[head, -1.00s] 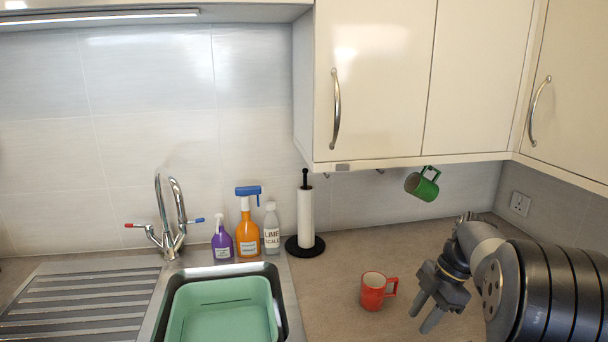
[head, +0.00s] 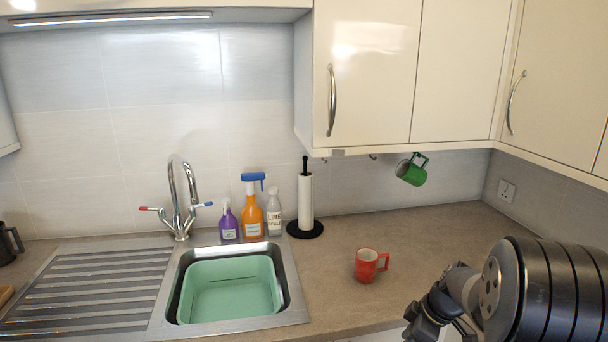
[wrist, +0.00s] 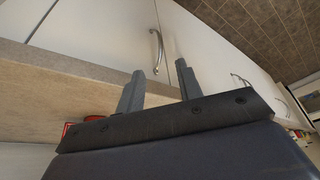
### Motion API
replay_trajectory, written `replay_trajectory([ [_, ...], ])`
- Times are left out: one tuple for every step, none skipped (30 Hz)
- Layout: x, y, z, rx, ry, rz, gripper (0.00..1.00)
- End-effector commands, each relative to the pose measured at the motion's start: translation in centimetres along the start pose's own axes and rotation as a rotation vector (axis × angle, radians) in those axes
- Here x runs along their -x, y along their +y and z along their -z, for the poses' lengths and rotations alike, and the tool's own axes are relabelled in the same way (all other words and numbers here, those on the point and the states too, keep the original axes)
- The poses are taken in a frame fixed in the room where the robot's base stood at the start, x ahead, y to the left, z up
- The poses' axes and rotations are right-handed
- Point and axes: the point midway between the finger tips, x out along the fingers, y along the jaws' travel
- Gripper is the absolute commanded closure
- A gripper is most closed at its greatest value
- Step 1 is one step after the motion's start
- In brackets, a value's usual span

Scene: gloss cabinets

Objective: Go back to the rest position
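My gripper (head: 418,334) is at the lower right of the head view, in front of the counter's front edge, with its fingers cut off by the frame bottom. In the wrist view my gripper (wrist: 158,80) shows two grey fingers spread apart with nothing between them. A red mug (head: 367,266) stands upright on the counter, left of my arm and apart from it. A green mug (head: 411,172) hangs tilted from a hook under the wall cabinet.
The counter (head: 425,235) is clear around the red mug. A sink with a green basin (head: 230,290), spray bottles (head: 252,215) and a paper towel holder (head: 305,205) lie left. Lower cabinet doors with a handle (wrist: 157,50) fill the wrist view.

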Motion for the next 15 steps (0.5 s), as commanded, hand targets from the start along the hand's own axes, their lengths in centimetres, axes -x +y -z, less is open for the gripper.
replay_trajectory([
  [-0.5, -0.1, -0.1, -0.034, -0.001, -0.011, 0.66],
  [-0.8, -0.2, -0.2, -0.054, -0.002, -0.017, 0.66],
  [-1.1, -0.2, -0.3, -0.081, -0.003, -0.027, 0.66],
  [-1.3, -0.3, -0.4, -0.097, -0.004, -0.034, 0.66],
  [-1.5, -0.3, -0.4, -0.114, -0.005, -0.04, 0.66],
  [-1.8, -0.3, -0.5, -0.132, -0.005, -0.047, 0.66],
  [-1.9, -0.3, -0.6, -0.145, -0.006, -0.051, 0.66],
  [-2.0, -0.4, -0.6, -0.155, -0.006, -0.055, 0.66],
  [-2.1, -0.4, -0.7, -0.166, -0.006, -0.06, 0.66],
  [-2.2, -0.4, -0.7, -0.174, -0.006, -0.063, 0.66],
  [-2.3, -0.4, -0.7, -0.18, -0.006, -0.065, 0.66],
  [-2.3, -0.4, -0.7, -0.185, -0.006, -0.067, 0.66],
  [-2.4, -0.4, -0.7, -0.187, -0.006, -0.068, 0.66],
  [-2.4, -0.4, -0.7, -0.189, -0.006, -0.069, 0.66],
  [-2.4, -0.4, -0.7, -0.19, -0.006, -0.069, 0.66],
])
